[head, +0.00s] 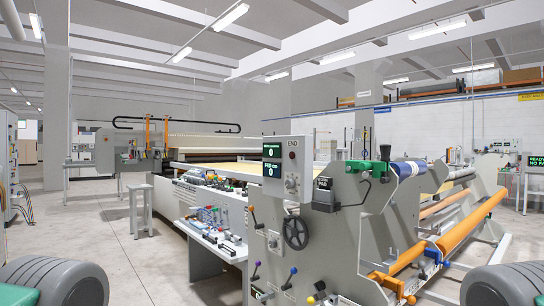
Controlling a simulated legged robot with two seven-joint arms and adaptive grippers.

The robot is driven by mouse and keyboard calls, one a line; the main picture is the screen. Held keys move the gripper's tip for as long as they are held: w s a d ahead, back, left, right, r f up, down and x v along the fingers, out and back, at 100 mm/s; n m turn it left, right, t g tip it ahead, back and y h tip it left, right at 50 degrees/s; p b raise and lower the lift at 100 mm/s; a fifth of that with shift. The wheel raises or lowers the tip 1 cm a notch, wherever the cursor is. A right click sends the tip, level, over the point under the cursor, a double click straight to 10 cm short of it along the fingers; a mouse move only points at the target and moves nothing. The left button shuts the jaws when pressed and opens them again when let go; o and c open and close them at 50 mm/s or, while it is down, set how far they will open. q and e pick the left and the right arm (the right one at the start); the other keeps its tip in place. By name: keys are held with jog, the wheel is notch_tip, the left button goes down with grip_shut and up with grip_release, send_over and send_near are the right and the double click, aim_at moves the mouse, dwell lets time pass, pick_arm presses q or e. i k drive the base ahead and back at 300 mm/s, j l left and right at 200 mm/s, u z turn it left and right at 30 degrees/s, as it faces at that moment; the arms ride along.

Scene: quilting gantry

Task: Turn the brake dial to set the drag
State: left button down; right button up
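A grey control panel (280,168) stands on the near end of the quilting machine, with green displays reading 0 and a small round knob (291,183) at its lower right. Below it a black spoked handwheel (295,233) sits on the machine's grey end plate. I cannot tell which of these is the brake dial, as no label is legible. Neither gripper is in view. Only dark grey rounded parts of my arms show in the bottom left and bottom right corners, well apart from the machine.
Several levers with coloured ball knobs stick out low on the end plate (270,250). Orange rollers (460,232) run along the right side. A small grey stool (140,210) stands left of a shelf of parts (218,232). The floor at left is clear.

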aim_at(290, 184)
jog(key=j+z, duration=0.1)
jog(key=j, duration=0.6)
jog(key=i+j+z, duration=0.15)
jog(key=i+j, duration=0.25)
jog(key=i+j+z, duration=0.15)
jog(key=i+j, duration=0.25)
jog(key=i+j+z, duration=0.15)
jog(key=i+j, duration=0.2)
jog(key=j, duration=0.25)
